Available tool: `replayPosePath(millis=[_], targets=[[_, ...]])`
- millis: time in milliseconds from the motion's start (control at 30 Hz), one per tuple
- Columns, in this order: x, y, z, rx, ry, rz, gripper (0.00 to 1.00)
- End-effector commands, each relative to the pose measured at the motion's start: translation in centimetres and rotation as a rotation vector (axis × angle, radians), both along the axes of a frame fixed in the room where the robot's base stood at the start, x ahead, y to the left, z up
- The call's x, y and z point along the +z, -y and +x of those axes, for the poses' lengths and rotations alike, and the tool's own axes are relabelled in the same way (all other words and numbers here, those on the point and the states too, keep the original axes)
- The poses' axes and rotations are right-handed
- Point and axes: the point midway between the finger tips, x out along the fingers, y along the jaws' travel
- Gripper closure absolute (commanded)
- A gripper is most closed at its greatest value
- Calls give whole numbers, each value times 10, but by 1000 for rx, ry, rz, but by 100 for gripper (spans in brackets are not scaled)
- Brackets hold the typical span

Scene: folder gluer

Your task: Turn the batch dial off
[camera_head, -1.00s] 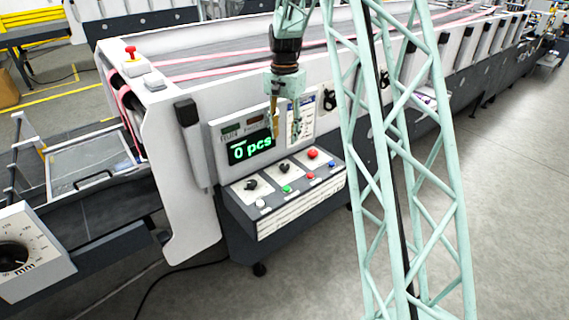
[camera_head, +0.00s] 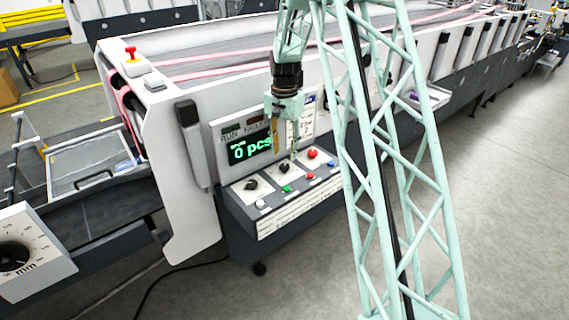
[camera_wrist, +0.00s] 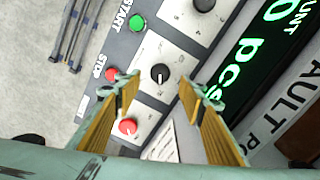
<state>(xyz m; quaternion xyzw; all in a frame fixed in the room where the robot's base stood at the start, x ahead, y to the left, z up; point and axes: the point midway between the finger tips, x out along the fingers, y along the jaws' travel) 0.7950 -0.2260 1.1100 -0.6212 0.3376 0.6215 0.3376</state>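The control panel (camera_head: 228,210) carries two black dials, a left one (camera_head: 251,184) and a middle one (camera_head: 285,168), each on a pale plate. Their labels are too small to read, so I cannot tell which is the batch dial. My gripper (camera_head: 283,143) is open and empty, pointing down above the panel near the middle dial. In the wrist view the middle dial (camera_wrist: 160,73) shows between and beyond the open fingertips (camera_wrist: 161,90), apart from them. The other dial (camera_wrist: 203,5) is at the top edge of that view.
A red button (camera_head: 313,154) stands right of the middle dial; it also shows beside the left finger in the wrist view (camera_wrist: 128,126). Green START (camera_wrist: 137,22) and red STOP (camera_wrist: 111,73) buttons sit along the front. The display (camera_head: 250,147) reads 0 pcs behind.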

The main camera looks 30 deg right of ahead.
Motion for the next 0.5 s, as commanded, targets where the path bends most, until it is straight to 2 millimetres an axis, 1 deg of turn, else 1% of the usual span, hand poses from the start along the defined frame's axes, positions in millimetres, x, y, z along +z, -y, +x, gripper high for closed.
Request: replayPosePath(millis=[100, 300, 500], targets=[[-15, 0, 0, 0, -2, 1, 63], [-38, 0, 0, 0, -1, 0, 63], [-54, 0, 0, 0, -1, 0, 63]])
